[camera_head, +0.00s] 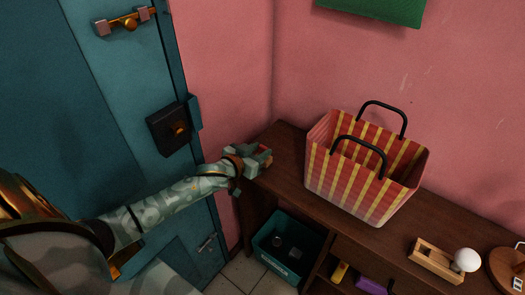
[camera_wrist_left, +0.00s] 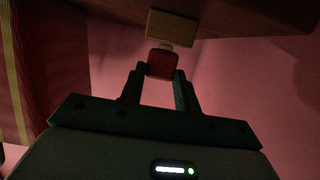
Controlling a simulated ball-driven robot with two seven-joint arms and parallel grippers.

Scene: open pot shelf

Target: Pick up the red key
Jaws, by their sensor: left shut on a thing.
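The red key's square red head (camera_wrist_left: 162,64) shows in the left wrist view between the fingertips of my left gripper (camera_wrist_left: 161,75). The gripper is shut on it. A short neck joins the red head to a tan block (camera_wrist_left: 171,26); I cannot tell whether this block is part of the key. In the head view my left gripper (camera_head: 264,159) is at the left end of the wooden shelf unit (camera_head: 283,150), with a small bit of red at its tips. The fingers hide most of the key there. My right gripper is not in view.
A red and yellow striped bag (camera_head: 345,185) stands on the shelf top, right of the gripper. A teal bin (camera_head: 270,262) is below. A wooden item with a white ball (camera_head: 466,260) is farther right. A teal door (camera_head: 130,90) with a dark lock box (camera_head: 170,127) is left.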

